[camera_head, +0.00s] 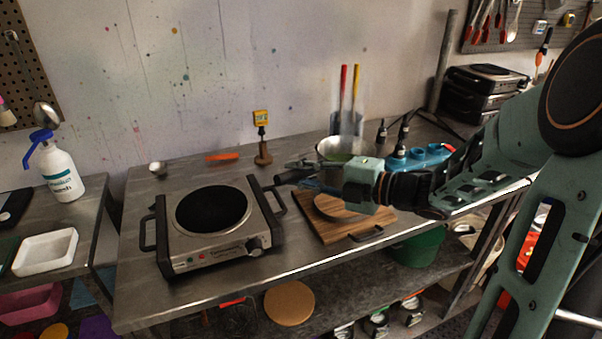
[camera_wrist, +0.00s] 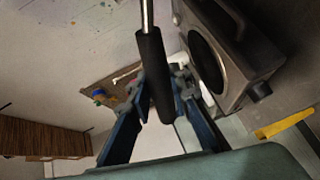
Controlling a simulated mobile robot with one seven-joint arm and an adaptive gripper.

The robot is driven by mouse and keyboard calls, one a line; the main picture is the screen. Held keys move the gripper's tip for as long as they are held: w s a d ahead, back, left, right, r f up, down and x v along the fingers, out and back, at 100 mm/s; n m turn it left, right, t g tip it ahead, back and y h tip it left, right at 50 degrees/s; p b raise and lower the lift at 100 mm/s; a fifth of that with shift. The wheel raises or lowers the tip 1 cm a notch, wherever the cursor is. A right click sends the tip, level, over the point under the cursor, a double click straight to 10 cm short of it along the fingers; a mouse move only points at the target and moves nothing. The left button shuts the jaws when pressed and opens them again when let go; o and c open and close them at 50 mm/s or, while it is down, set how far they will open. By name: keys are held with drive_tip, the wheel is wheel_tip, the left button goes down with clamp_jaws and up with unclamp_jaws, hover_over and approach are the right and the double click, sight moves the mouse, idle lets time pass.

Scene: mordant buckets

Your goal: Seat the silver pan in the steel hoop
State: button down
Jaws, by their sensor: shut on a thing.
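My gripper (camera_head: 308,166) is shut on the black handle (camera_wrist: 153,75) of the silver pan. A silver rod runs from the handle out of the top of the wrist view. The silver pan (camera_head: 331,146) shows in the head view as a pale metal bowl behind my gripper, partly hidden by it; its body is out of the wrist view. A thin pale steel rim circles the black disc (camera_head: 212,209) of the hotplate, left of my gripper; I cannot tell whether this is the steel hoop. The black disc also shows in the wrist view (camera_wrist: 207,62).
The hotplate (camera_head: 185,260) stands on the steel table (camera_head: 150,308).

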drive_tip(key=shift+f+b, duration=2.1)
drive_tip(key=shift+f, duration=0.5)
drive_tip(key=shift+f+b, duration=1)
drive_tip(key=shift+f, duration=0.2)
drive_tip(key=c, duration=1.8)
unclamp_jaws()
drive_tip(key=shift+o, duration=0.6)
drive_tip(key=shift+d+f, duration=0.1)
drive_tip(key=shift+f, duration=0.05)
drive_tip(key=v, duration=1.2)
